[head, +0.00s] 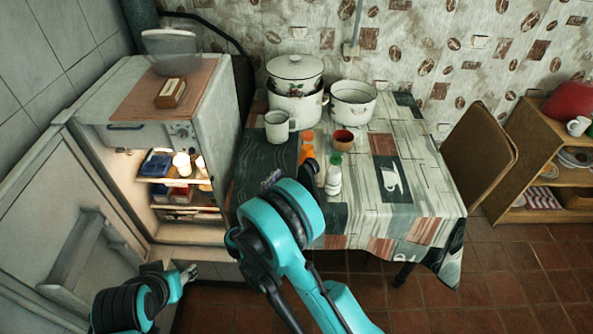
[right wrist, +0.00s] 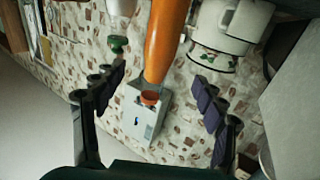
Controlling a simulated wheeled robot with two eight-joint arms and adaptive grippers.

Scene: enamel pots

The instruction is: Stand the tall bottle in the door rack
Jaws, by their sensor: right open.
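An orange bottle (head: 307,146) stands on the table, partly hidden by my right arm. In the right wrist view the orange bottle (right wrist: 164,45) lies between the spread fingers of my right gripper (right wrist: 160,105), which is open and holds nothing. In the head view my right gripper (head: 311,167) is mostly hidden behind its own arm. A white bottle with a green cap (head: 334,178) stands just to the right. The fridge door (head: 40,215) is open at the left, with a grey door rack (head: 72,262) on its inner side. My left gripper (head: 188,273) is low beside the door; its jaw opening is unclear.
The lit fridge shelves (head: 165,180) hold several items. A white mug (head: 279,127), a lidded pot (head: 296,75), an open pot (head: 353,102) and a reddish bowl (head: 343,139) crowd behind the bottles. The table's right side (head: 425,185) is clear. A chair (head: 478,150) stands at the right.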

